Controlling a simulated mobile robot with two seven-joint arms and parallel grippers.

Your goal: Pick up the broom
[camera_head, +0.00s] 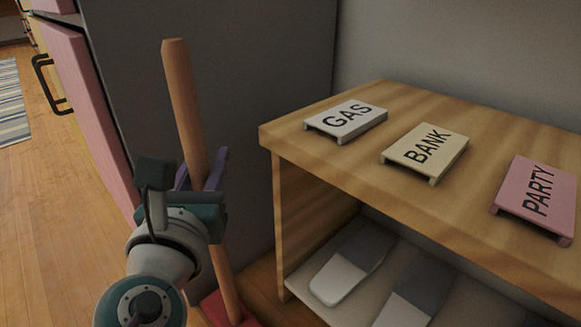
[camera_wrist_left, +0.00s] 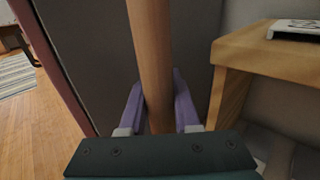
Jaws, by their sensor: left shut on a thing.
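The broom (camera_head: 183,95) stands nearly upright, tilted a little, with a wooden handle and a red head (camera_head: 217,312) low at the floor. In the head view it is in front of the grey side of a large cabinet or fridge. My left gripper (camera_head: 203,168) has its purple fingers on either side of the handle, about midway up, and is shut on it. In the left wrist view the handle (camera_wrist_left: 151,60) runs up between the two fingers (camera_wrist_left: 160,105). The lower handle is partly hidden by my left gripper. My right gripper is not in view.
A wooden shelf unit (camera_head: 283,210) stands close on the right, with GAS (camera_head: 347,121), BANK (camera_head: 426,150) and PARTY (camera_head: 537,198) signs on top and grey-white shoe-like items (camera_head: 352,262) below. The grey panel (camera_head: 245,60) is close behind the broom. Wooden floor (camera_head: 60,220) is open at left.

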